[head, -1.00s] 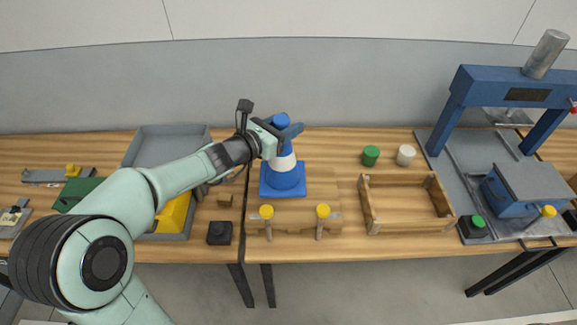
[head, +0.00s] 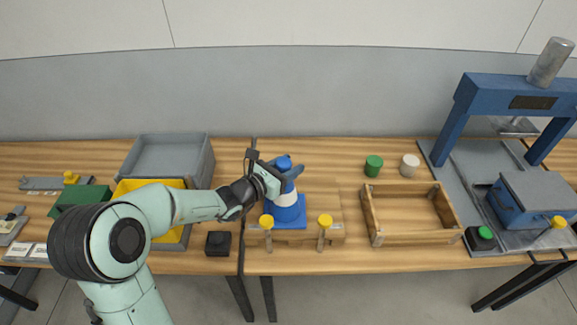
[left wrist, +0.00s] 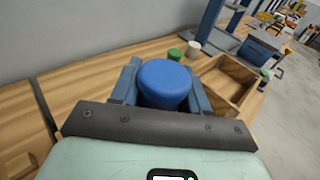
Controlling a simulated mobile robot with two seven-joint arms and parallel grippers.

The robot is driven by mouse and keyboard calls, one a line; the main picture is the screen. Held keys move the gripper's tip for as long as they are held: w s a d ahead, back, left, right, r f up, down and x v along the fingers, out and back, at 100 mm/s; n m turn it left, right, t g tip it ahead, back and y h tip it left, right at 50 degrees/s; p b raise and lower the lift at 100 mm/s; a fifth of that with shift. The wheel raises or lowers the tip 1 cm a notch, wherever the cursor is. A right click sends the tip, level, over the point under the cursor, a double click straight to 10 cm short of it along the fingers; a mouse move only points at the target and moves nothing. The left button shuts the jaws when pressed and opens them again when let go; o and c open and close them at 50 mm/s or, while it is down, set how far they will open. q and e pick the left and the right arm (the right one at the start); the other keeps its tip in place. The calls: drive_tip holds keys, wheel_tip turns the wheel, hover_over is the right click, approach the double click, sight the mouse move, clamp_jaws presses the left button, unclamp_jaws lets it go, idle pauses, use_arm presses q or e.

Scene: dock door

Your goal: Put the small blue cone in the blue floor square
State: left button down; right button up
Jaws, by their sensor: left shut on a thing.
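The small blue cone (head: 287,211) has a white band and a square blue base. It stands upright at the back of a wooden block with two yellow-topped pegs on the table. My left gripper (head: 284,170) is shut on the cone near its top. In the left wrist view the round blue top of the cone (left wrist: 165,82) sits between the two fingers (left wrist: 162,88). The lower part of the cone is hidden there. The blue floor square is not in view. My right gripper is not in view.
A wooden tray (head: 376,222) stands right of the cone, with a green cap (head: 374,166) and a white cap (head: 410,165) behind it. A blue press (head: 456,125) is at the right. Grey (head: 138,160) and yellow (head: 122,188) bins stand at the left.

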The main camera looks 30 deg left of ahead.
use_arm(q)
drive_tip(key=shift+f, duration=0.15)
drive_tip(key=c, duration=0.5)
unclamp_jaws()
drive_tip(key=shift+c, duration=0.2)
